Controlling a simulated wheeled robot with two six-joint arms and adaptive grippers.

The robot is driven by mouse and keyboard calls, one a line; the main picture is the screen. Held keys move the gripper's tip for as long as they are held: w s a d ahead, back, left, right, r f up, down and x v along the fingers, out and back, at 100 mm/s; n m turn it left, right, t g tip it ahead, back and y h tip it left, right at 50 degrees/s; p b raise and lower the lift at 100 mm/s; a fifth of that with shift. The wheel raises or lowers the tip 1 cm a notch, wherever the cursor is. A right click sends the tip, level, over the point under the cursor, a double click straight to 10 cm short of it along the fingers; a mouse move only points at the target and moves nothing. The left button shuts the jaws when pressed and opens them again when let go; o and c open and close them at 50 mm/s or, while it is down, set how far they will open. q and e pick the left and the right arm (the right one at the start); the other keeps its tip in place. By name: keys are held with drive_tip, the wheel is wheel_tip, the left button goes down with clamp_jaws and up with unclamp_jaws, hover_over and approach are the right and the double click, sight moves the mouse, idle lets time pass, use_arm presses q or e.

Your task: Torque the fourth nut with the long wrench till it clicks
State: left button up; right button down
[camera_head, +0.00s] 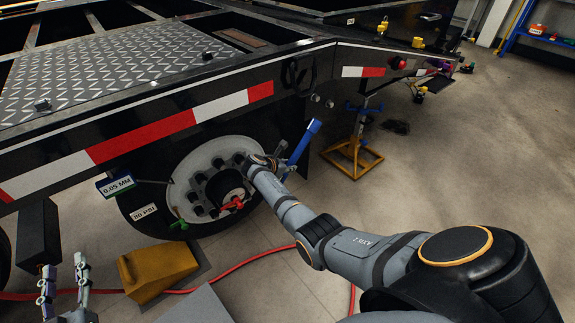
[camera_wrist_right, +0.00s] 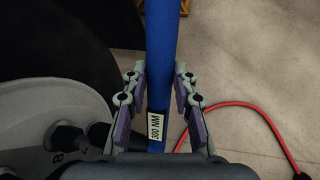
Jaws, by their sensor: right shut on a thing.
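The long blue wrench (camera_head: 302,143) angles up and to the right beside the trailer wheel (camera_head: 182,175). It also runs up the middle of the right wrist view (camera_wrist_right: 164,45), with a "300 NM" label on its handle. My right gripper (camera_head: 281,162) is shut on the wrench, with fingers on both sides of the handle (camera_wrist_right: 160,92). The wheel has a white rim and a ring of dark nuts (camera_head: 218,163). My right arm hides part of the wheel, and I cannot tell which nut the wrench is on. My left gripper (camera_head: 66,283) is open and empty at lower left.
A yellow chock (camera_head: 158,270) stands on the floor by the tyre. A red hose (camera_head: 235,262) crosses the floor. A yellow stand (camera_head: 353,157) with a blue part is right of the wheel. The trailer side (camera_head: 120,122) overhangs the wheel. Floor at right is mostly clear.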

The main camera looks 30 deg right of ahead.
drive_tip(key=shift+s+d+r+p, duration=0.1)
drive_tip(key=shift+s+d+p, duration=0.05)
drive_tip(key=shift+s+p, duration=1.35)
drive_tip(key=shift+s+d+r+p, duration=0.1)
drive_tip(key=shift+s+p, duration=0.9)
drive_tip(key=shift+p, duration=0.9)
drive_tip(key=shift+f, duration=0.1)
